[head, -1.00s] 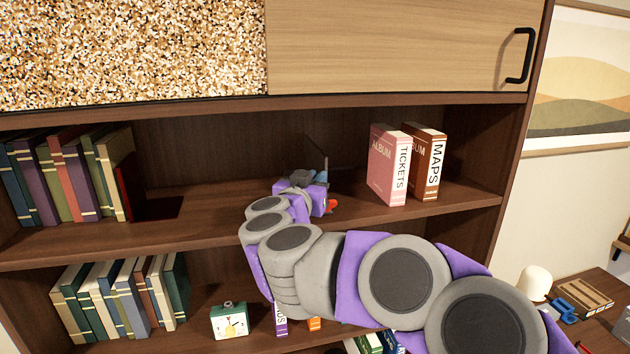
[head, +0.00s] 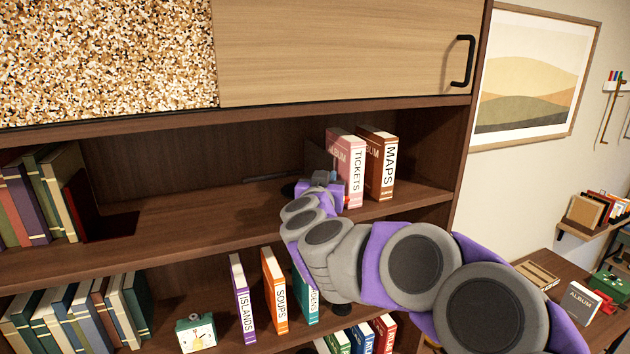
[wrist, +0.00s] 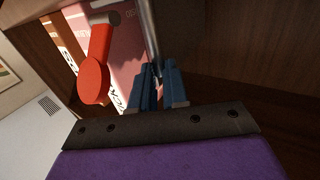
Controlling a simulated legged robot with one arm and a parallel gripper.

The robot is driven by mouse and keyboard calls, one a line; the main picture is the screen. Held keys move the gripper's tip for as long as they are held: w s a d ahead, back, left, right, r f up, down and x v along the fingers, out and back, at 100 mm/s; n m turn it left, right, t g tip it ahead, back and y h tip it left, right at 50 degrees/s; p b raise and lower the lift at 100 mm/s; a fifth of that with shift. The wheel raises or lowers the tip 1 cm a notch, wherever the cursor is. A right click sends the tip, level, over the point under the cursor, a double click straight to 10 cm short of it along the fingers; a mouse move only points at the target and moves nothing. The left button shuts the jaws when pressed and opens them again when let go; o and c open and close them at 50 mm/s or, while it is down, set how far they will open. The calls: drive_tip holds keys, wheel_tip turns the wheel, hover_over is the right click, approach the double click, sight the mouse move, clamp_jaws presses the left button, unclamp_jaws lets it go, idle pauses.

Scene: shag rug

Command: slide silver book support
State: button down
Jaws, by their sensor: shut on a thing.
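The silver book support stands upright on the upper open shelf as a thin plate (head: 317,156), just left of the pink TICKETS album (head: 347,165). In the wrist view the support (wrist: 151,32) is a thin grey edge running up from between the blue fingertips, close beside the pink album (wrist: 126,45). My gripper (head: 333,174) is at the plate's near edge; its fingers (wrist: 157,78) are shut on it. My wrist hides the support's lower part in the head view. Whether the plate touches the album is unclear.
The brown MAPS album (head: 380,163) stands right of the pink one, near the shelf's right wall. A wooden sliding door (head: 340,50) is above; ISLANDS (head: 243,300) and SOUPS (head: 275,290) stand below.

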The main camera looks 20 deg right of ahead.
drive_tip(key=c, duration=1.6)
unclamp_jaws()
drive_tip(key=o, duration=0.5)
drive_tip(key=shift+d, duration=0.3)
drive_tip(key=v, duration=1.7)
drive_tip(key=shift+s+a, duration=0.1)
drive_tip(key=shift+f, duration=0.1)
